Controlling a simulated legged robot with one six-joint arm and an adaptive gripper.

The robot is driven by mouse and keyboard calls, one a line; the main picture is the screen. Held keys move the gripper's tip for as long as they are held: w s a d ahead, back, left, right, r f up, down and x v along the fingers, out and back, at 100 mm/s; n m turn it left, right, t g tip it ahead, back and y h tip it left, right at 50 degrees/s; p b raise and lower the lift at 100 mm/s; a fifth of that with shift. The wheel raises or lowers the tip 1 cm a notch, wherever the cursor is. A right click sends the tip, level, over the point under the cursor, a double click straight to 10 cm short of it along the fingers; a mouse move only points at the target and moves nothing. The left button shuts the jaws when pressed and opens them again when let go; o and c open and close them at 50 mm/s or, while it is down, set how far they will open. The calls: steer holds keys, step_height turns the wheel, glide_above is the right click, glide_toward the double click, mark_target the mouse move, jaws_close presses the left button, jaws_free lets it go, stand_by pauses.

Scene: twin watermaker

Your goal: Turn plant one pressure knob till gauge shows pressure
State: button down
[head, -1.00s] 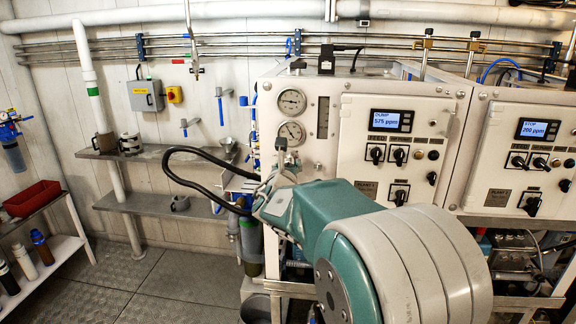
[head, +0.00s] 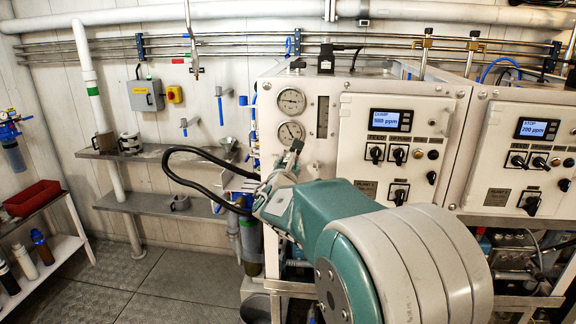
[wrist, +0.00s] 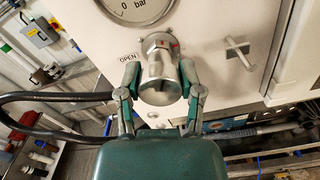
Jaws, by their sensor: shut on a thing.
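The plant one panel (head: 322,165) carries two round gauges, an upper gauge (head: 291,101) and a lower gauge (head: 290,133). The needles are too small to read surely. In the wrist view a gauge (wrist: 135,10) marked "0 bar" is cut off by the top edge, and its needle is not clear. Below it a silver metal knob (wrist: 161,84) sticks out beside an "OPEN" label (wrist: 128,56). My gripper (wrist: 160,80) is shut on this knob, one finger on each side. In the head view my gripper (head: 290,163) is at the panel just below the lower gauge, and my arm hides the knob.
The plant one display (head: 390,119) is lit with a ppm reading. Black switches (head: 398,155) sit below it. A small T-shaped handle (wrist: 239,53) is right of the knob. The plant two panel (head: 513,150) stands at the right. Shelves (head: 150,152) line the left wall.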

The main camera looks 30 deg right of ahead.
steer(key=shift+m, duration=0.8)
steer(key=shift+c, duration=1.2)
jaws_free()
steer(key=v, duration=1.2)
steer(key=shift+w, duration=0.1)
